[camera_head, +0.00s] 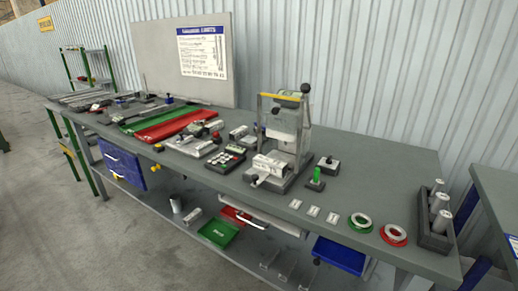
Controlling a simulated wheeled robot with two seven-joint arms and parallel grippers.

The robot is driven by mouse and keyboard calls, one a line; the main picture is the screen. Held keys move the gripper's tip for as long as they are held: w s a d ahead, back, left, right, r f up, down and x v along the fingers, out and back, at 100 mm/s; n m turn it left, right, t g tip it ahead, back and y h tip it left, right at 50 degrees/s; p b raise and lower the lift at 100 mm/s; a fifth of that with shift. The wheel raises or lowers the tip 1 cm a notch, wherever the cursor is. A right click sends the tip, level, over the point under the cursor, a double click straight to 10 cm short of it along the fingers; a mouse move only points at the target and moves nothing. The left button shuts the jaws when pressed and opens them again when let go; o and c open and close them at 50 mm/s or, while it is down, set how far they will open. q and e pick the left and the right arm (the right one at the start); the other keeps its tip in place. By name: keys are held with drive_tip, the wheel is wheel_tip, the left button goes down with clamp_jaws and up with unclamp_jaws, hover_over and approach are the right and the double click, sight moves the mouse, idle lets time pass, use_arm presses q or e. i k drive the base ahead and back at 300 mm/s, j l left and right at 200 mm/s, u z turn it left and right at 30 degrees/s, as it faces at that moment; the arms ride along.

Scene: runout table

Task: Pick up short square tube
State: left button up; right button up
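The grey runout table (390,165) runs from front right to far left. I cannot tell for certain which piece is the short square tube. A pale, boxy metal piece (269,165) sits at the foot of a bench fixture (284,125) with a yellow-edged top and black knobs. Other small pale metal pieces (196,147) lie left of the fixture, near a dark keypad box (225,158). A short pale block (192,217) lies on the lower shelf. Neither of my grippers shows in this view.
A red tray (170,127) and green tray (145,117) lie on the table's left half. A dark rack (435,222) holds upright metal cylinders at the right end. Red (394,236) and green (360,222) rings lie nearby. A blue bin (340,255) hangs below. The back right tabletop is clear.

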sight(278, 168)
drive_tip(key=i+j+z, duration=0.35)
drive_tip(key=j, duration=0.3)
drive_tip(key=i+j+z, duration=0.3)
drive_tip(key=i+j, duration=0.15)
drive_tip(key=j, duration=0.3)
drive_tip(key=i+j+z, duration=0.2)
drive_tip(key=j, duration=0.2)
drive_tip(key=j+z, duration=0.15)
drive_tip(key=j, duration=0.25)
drive_tip(key=i, duration=0.05)
